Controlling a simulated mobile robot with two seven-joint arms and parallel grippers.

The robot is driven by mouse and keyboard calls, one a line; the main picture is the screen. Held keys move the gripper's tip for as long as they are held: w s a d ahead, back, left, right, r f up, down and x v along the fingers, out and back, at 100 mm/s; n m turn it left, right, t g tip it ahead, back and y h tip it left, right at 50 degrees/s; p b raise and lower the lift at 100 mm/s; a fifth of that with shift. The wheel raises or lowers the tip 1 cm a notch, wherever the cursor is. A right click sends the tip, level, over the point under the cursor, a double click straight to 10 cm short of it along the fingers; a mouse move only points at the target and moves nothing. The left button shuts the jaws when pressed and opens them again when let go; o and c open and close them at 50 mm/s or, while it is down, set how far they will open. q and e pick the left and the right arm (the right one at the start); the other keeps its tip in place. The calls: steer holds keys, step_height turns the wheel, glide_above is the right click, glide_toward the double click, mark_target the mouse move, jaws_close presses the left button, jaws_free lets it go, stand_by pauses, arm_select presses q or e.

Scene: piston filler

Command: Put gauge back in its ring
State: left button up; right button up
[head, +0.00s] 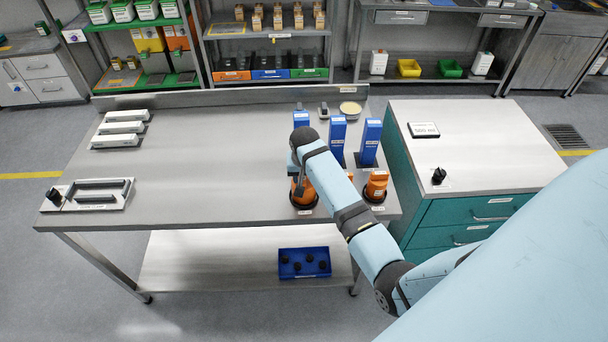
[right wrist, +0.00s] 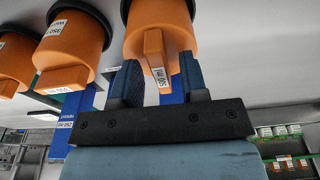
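No item can be clearly told as the gauge or its ring. Orange cylinders with dark round rims stand at the table's front right; one orange cylinder (head: 303,195) is partly behind my right arm, another (head: 376,187) is to its right. My right gripper (right wrist: 157,88) is open, its two dark fingers on either side of the tab of an orange cylinder (right wrist: 158,22), with gaps visible. Two more orange cylinders (right wrist: 75,48) (right wrist: 14,62) show at left in the right wrist view. In the head view my right gripper's fingertips are hard to make out. My left gripper is not in view.
Blue upright blocks (head: 338,138) stand behind the orange cylinders. A teal cabinet (head: 455,235) at right bears a small black piece (head: 438,176). White bars (head: 118,128) and a slotted plate (head: 98,194) lie at left. The table's middle (head: 210,165) is clear. A blue bin (head: 304,274) sits below.

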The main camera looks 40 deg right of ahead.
step_height(320, 180, up, 12)
steer(key=s+a+b, duration=0.1)
steer(key=s+b, duration=0.1)
steer(key=s+a+f+n+t, duration=0.2)
steer(key=s+a+f+n, duration=0.1)
steer(key=s+f, duration=0.3)
steer(key=s+a+f+n+t, duration=0.2)
steer(key=s+a+f+t, duration=0.15)
steer(key=f, duration=0.45)
steer(key=s+a+f+n+t+y, duration=0.1)
steer(key=s+a, duration=0.3)
steer(key=s, duration=0.4)
steer(key=s+a+f+n+t+y, duration=0.1)
steer(key=s+a+n+t+y, duration=0.2)
steer(key=s, duration=0.4)
steer(key=shift+s+a, duration=0.35)
steer(key=shift+a, duration=0.55)
